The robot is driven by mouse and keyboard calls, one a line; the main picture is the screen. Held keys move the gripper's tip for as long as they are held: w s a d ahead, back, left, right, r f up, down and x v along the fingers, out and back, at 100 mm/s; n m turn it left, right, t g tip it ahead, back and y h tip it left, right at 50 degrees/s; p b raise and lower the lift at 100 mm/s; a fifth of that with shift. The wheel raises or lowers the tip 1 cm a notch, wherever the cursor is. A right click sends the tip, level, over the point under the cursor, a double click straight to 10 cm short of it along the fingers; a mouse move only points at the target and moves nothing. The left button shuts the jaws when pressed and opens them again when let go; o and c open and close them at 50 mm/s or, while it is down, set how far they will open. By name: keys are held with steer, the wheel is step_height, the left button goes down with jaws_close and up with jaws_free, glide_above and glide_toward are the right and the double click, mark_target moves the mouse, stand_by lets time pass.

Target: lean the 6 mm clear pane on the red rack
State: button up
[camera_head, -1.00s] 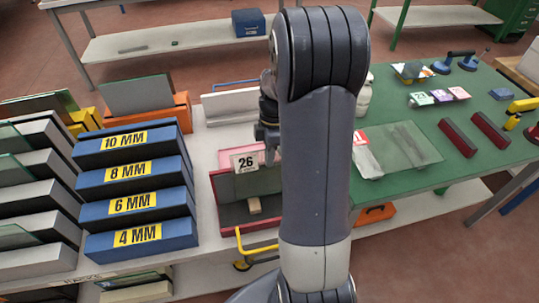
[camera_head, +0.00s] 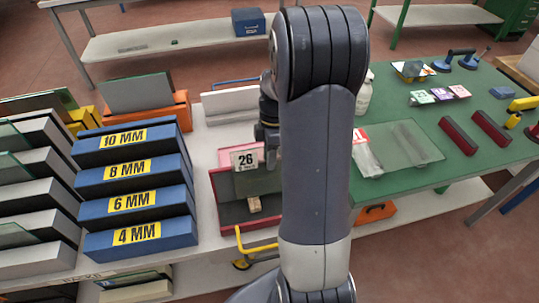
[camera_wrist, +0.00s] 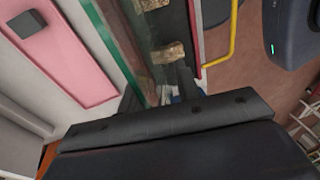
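The red rack (camera_head: 227,211) stands on the white bench, left of my arm in the head view. A greenish clear pane (camera_head: 262,181) is at the rack, upright or slightly tilted, with a white "26" card (camera_head: 244,160) at its upper left; whether it rests on the rack is hard to tell. My gripper (camera_head: 268,148) is just above the pane's top, partly hidden by my arm.
Blue racks marked 10, 8, 6 (camera_head: 137,202) and 4 mm stand to the left, beside grey racks (camera_head: 40,205) holding glass. A yellow handle (camera_head: 255,248) sticks out below the red rack. The green table (camera_head: 405,180) at right carries glass, pads and suction cups.

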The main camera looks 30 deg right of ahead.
steer(key=v, duration=1)
steer(key=shift+r, duration=0.4)
steer(key=shift+d+f, duration=0.1)
